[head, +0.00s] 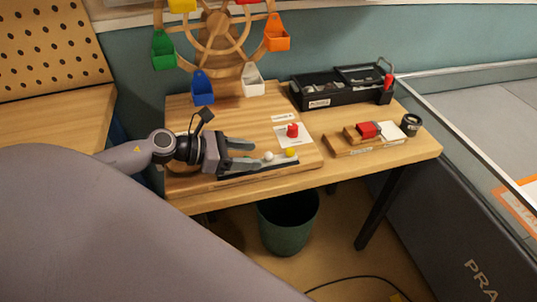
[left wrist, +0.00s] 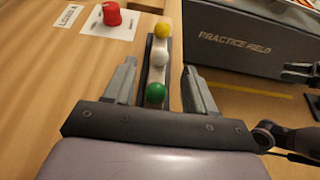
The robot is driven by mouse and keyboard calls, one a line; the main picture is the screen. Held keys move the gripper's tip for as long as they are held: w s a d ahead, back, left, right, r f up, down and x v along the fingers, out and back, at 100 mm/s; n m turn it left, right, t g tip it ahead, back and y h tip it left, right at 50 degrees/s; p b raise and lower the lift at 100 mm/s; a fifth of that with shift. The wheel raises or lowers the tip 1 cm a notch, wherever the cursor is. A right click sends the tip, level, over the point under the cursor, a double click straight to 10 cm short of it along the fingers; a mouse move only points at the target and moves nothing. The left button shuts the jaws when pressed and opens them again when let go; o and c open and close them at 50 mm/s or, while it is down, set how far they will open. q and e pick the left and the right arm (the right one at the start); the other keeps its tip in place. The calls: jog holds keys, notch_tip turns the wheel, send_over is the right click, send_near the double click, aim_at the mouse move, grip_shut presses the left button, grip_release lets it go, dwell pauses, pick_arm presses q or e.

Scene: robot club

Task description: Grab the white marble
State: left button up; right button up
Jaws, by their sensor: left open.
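The white marble (head: 268,156) lies in a narrow track on the wooden board, between a yellow marble (head: 290,152) and a green marble (left wrist: 155,93). In the left wrist view, the white marble (left wrist: 160,56) is the middle one of the row. My left gripper (head: 250,153) is low over the track, coming from the left, open and empty. Its fingers (left wrist: 165,72) straddle the track. The green marble is between them, and the white one is at about the level of their tips. In the head view, the fingers hide the green marble.
A red knob (head: 292,130) stands on a white card behind the track. A wheel with coloured buckets (head: 203,88) stands behind the board. A black tool tray (head: 340,92) and a wooden block with red and white pieces (head: 345,148) are to the right. A bin (head: 288,230) is below the table edge.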

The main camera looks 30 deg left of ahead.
aim_at(269, 156)
pick_arm(q)
jog(key=x, duration=0.3)
jog(key=shift+r+p, duration=0.2)
jog(key=shift+p, duration=0.1)
jog(key=shift+w+d+f, duration=0.3)
jog(key=shift+w+d, duration=0.05)
